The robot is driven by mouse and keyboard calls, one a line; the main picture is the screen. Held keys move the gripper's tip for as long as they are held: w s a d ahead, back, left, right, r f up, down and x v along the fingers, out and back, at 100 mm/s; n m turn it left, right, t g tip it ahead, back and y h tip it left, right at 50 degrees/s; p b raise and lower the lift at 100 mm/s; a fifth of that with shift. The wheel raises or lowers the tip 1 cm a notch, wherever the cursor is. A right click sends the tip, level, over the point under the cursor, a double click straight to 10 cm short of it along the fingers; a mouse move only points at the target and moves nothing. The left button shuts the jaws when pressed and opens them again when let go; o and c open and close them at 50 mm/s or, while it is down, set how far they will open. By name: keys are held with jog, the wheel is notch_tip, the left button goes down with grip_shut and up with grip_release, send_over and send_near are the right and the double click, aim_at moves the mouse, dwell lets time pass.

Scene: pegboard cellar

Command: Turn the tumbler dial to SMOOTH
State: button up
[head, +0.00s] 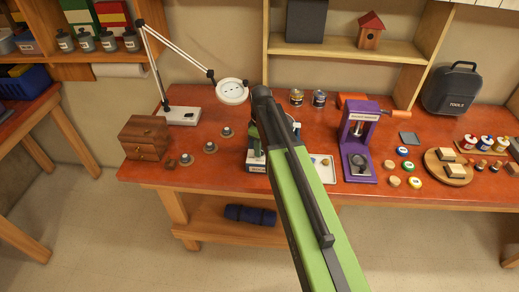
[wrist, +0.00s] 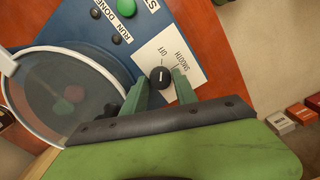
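In the wrist view the black tumbler dial (wrist: 160,77) sits on a white plate (wrist: 150,52) marked OFF and SMOOTH, on the blue front of the tumbler (wrist: 75,28). The short white mark on the dial seems to point to the OFF side, but it is small. My gripper (wrist: 161,80) has its two green fingers on either side of the dial, with narrow gaps; I see no clear grip on it. In the head view my arm hides most of the tumbler (head: 256,167) and the dial.
A green button (wrist: 126,8) and a round clear-faced drum (wrist: 60,92) are beside the dial plate. On the red workbench (head: 225,178), a purple press (head: 358,140) stands right of the tumbler. A magnifier lamp (head: 232,91) stands left and behind it.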

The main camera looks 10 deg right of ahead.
grip_shut()
jog(key=shift+a, duration=0.2)
jog(key=shift+d, duration=0.2)
jog(key=shift+m, duration=0.4)
jog(key=m, duration=0.4)
jog(key=shift+m, duration=0.3)
jog(key=m, duration=0.4)
jog(key=shift+m, duration=0.4)
